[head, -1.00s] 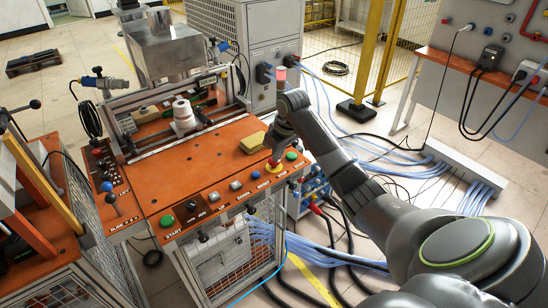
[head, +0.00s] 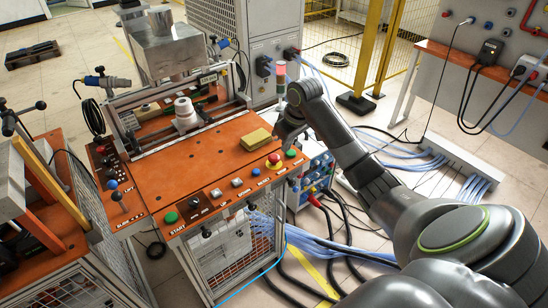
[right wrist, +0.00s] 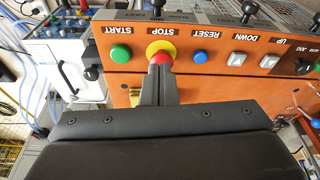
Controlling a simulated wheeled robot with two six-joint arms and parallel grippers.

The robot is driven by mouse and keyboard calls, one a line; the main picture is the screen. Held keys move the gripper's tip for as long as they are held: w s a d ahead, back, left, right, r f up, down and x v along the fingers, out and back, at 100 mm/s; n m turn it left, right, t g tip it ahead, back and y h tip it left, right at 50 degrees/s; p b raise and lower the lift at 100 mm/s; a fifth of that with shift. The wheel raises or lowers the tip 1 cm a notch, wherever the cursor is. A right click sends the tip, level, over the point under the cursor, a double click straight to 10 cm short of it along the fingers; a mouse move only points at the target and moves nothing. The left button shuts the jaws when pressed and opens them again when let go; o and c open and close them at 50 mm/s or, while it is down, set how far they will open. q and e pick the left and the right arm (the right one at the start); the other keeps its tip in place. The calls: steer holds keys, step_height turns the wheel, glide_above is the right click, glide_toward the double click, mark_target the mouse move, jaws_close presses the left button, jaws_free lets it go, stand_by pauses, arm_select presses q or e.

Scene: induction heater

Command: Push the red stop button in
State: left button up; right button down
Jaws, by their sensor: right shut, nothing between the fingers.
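The red stop button (head: 274,158) sits in a yellow ring near the front right of the orange control panel (head: 190,160). In the right wrist view the red stop button (right wrist: 161,57) is partly hidden behind my fingertips, under the label STOP. My right gripper (right wrist: 158,68) is shut and empty, its fingertips in line with the button. In the head view my right gripper (head: 281,143) is just behind and above the button, apart from it. How far the button is pressed in cannot be told. My left gripper is not in view.
A green button (right wrist: 121,53) and a blue reset button (right wrist: 200,57) flank the stop button. White up and down buttons (right wrist: 237,58) lie farther along. A yellow block (head: 256,139) lies on the panel close to my right gripper. Cables cover the floor at the right.

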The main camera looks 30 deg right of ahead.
steer(key=p+v, duration=0.3)
steer(key=v, duration=1)
